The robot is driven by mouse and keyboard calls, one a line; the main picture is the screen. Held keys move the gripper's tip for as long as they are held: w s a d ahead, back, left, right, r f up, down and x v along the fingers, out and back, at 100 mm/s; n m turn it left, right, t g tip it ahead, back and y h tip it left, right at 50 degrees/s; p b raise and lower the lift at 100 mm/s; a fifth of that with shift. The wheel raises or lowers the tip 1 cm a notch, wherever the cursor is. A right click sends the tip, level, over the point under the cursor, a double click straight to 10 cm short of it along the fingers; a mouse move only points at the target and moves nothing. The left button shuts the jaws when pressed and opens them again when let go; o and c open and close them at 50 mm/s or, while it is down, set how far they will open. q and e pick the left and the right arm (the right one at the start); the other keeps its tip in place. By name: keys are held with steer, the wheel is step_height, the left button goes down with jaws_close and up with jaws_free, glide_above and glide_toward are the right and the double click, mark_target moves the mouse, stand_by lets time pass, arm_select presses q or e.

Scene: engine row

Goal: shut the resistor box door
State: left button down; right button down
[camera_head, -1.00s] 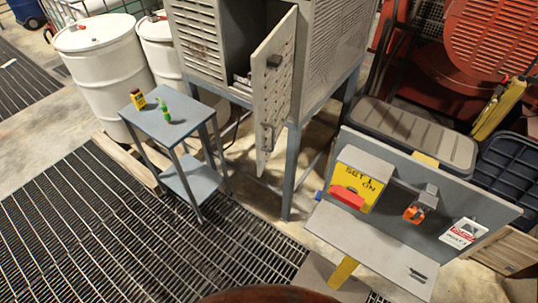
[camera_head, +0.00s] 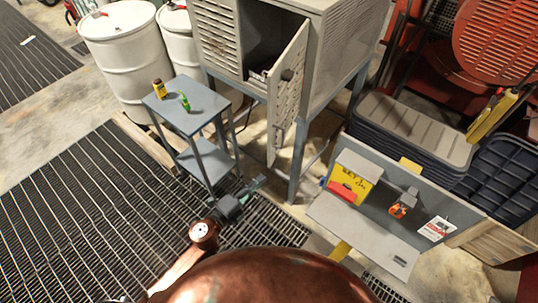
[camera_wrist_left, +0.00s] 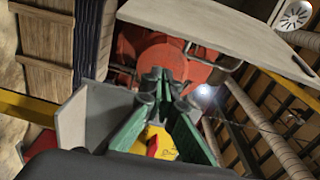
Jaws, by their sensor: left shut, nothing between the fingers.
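The resistor box (camera_head: 335,50) is a grey louvred cabinet on legs, at the top middle of the head view. Its door (camera_head: 288,88) stands open, swung out toward me, with a dark knob on its face. The dark interior shows to the left of the door. My left gripper (camera_head: 260,181) is shut and empty, low in front of the box and below the door's lower end, apart from it. Its green fingers (camera_wrist_left: 160,78) are together in the left wrist view. I cannot surely pick out the door there. My right gripper is not in view.
A small blue-grey table (camera_head: 205,108) with a yellow bottle (camera_head: 159,88) and a green item (camera_head: 184,101) stands left of the box. A grey panel stand (camera_head: 365,232) with a yellow sign (camera_head: 352,178) is at right. White drums (camera_head: 122,50) stand behind the table.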

mark_target(269, 159)
arm_select(q)
steer(key=s+d+r+p+x, duration=0.1)
steer(key=r+p+x, duration=0.1)
steer(key=x, duration=0.8)
steer(key=shift+m, duration=0.3)
steer(key=a, duration=0.1)
steer(key=w+a, duration=0.1)
steer(key=a, duration=0.1)
steer(key=shift+w+a+f, duration=0.1)
steer(key=shift+w+a, duration=0.2)
steer(key=shift+a, duration=0.1)
steer(key=shift+a+b, duration=0.1)
steer(key=shift+b, duration=0.2)
